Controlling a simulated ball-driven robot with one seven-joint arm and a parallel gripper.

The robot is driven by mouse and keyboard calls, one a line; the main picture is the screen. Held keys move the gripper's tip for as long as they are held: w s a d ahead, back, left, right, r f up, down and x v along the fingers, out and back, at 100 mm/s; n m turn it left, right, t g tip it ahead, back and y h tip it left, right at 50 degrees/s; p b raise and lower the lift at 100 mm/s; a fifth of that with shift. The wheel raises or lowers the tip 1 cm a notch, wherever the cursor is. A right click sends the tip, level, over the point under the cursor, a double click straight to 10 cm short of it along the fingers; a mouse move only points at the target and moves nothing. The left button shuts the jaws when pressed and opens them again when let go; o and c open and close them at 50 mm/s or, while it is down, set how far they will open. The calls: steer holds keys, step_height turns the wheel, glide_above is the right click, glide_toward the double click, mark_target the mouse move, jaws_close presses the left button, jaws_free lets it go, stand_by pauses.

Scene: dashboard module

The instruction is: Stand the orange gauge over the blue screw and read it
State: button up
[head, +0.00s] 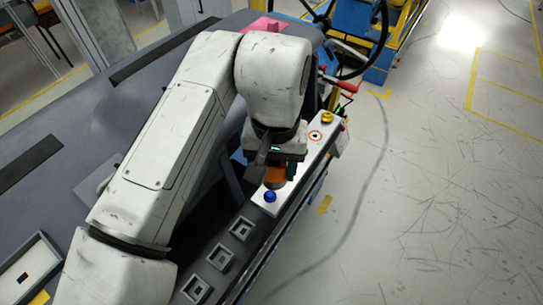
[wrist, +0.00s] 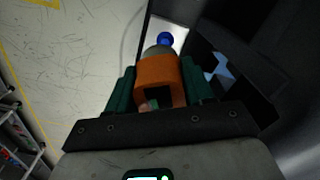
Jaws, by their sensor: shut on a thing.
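My gripper (wrist: 157,82) is shut on the orange gauge (wrist: 158,71), with one green finger on each side of it in the wrist view. The gauge's grey rounded end points toward the blue screw (wrist: 165,39). In the head view the gauge (head: 274,178) hangs below my gripper (head: 281,167), partly hidden by it. The blue screw (head: 270,196) stands at the near end of a white plate (head: 262,207). The gauge is close to the screw, and I cannot tell if they touch. The gauge's reading is not visible.
Several square sockets (head: 242,228) lie on the dark ledge nearer me. A red lever (head: 347,87) sticks out at the far right. The floor to the right is clear.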

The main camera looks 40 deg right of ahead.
mark_target(270, 195)
steer(key=shift+w+a+r, duration=0.25)
steer(key=shift+a+r, duration=0.05)
steer(key=shift+a, duration=0.05)
steer(key=shift+f+b, duration=2.2)
steer(key=shift+f, duration=1.6)
steer(key=shift+f, duration=0.2)
steer(key=o, duration=1.2)
step_height(270, 195, up, 11)
steer(key=shift+f, duration=0.1)
